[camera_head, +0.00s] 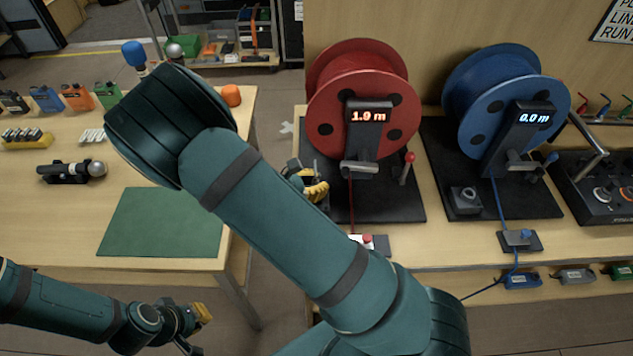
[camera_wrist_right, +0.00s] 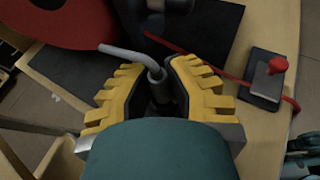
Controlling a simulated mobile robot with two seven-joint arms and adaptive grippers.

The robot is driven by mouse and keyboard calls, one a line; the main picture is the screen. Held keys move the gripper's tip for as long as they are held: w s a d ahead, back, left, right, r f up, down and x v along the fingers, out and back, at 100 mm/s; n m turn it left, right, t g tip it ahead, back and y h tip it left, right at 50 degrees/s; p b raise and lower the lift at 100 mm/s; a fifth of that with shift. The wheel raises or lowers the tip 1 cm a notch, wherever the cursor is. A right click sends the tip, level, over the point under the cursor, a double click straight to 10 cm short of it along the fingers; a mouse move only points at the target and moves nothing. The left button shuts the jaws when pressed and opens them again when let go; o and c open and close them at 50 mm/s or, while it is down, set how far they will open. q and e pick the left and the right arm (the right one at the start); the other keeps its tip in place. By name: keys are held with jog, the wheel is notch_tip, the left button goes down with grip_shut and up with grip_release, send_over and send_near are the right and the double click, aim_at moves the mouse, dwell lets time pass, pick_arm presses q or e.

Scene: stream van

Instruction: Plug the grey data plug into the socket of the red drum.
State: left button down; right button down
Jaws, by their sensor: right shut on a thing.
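The red drum (camera_head: 365,95) stands on its black base plate with a lit "1.9 m" display; its red rim (camera_wrist_right: 65,20) shows in the wrist view. My right gripper (camera_head: 315,188) is low at the left of this base, partly hidden behind my arm.
A blue drum (camera_head: 505,95) reading "0.0 m" stands to the right. A red cable runs to a small block with a red knob (camera_head: 368,241). A control panel (camera_head: 605,185) is far right. The left table holds a green mat (camera_head: 160,222), bottles and a black tool (camera_head: 68,172).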

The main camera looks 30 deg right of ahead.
jog(key=shift+f+b, duration=0.6)
jog(key=shift+f, duration=0.4)
jog(key=c, duration=0.9)
grip_release()
jog(key=shift+c, duration=0.2)
jog(key=shift+a, duration=0.1)
jog(key=v, duration=1.2)
